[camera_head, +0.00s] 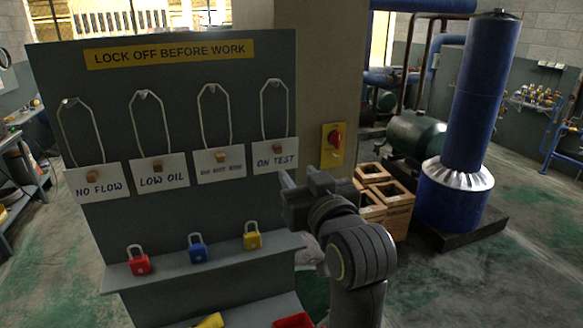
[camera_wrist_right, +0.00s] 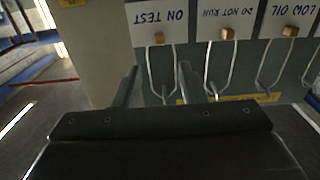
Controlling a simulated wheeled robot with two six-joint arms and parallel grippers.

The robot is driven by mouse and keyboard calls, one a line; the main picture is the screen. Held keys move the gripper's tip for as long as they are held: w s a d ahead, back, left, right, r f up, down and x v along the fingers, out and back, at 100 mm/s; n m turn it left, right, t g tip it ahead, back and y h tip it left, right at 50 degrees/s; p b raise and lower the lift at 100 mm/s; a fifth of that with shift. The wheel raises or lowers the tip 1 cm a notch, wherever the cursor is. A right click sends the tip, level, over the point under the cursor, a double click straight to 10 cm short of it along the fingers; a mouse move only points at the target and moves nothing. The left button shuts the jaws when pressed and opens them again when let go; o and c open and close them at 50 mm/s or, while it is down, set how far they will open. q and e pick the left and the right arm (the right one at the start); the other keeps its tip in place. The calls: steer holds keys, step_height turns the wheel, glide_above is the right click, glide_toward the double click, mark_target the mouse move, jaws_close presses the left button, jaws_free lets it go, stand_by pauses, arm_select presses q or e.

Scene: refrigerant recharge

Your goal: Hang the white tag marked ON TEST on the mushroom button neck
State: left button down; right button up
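The white ON TEST tag (camera_head: 266,161) hangs by its looped cord at the right end of a row on the grey board, with a small wooden block on its face. In the right wrist view the tag (camera_wrist_right: 148,16) appears upside down, beyond the fingers. A red mushroom button (camera_head: 335,137) sits on a yellow plate on the pillar right of the board. My right gripper (camera_head: 301,181) is in front of the board's right edge, below and right of the tag. In the right wrist view its fingers (camera_wrist_right: 159,82) are apart with nothing gripped. My left gripper is out of view.
The NO FLOW (camera_head: 101,184), LOW OIL (camera_head: 161,174) and DO NOT RUN (camera_head: 220,167) tags hang to the left. Red (camera_head: 139,264), blue (camera_head: 198,250) and yellow (camera_head: 252,240) padlocks stand on the shelf (camera_head: 215,262) below. Wooden crates (camera_head: 397,195) stand right of the pillar.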

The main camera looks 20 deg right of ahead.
mark_target(279, 151)
steer(key=w+b, duration=0.1)
steer(key=w, duration=0.6)
steer(key=shift+w+f+b, duration=0.15)
steer(key=shift+w+b, duration=0.1)
steer(key=shift+b, duration=0.15)
steer(key=w+p, duration=0.1)
steer(key=w, duration=0.1)
steer(key=shift+w+a, duration=0.15)
steer(key=shift+w, duration=1.05)
jaws_close()
step_height(279, 151, up, 3)
steer(key=p, duration=0.4)
steer(key=shift+r, duration=0.2)
steer(key=shift+s, duration=0.1)
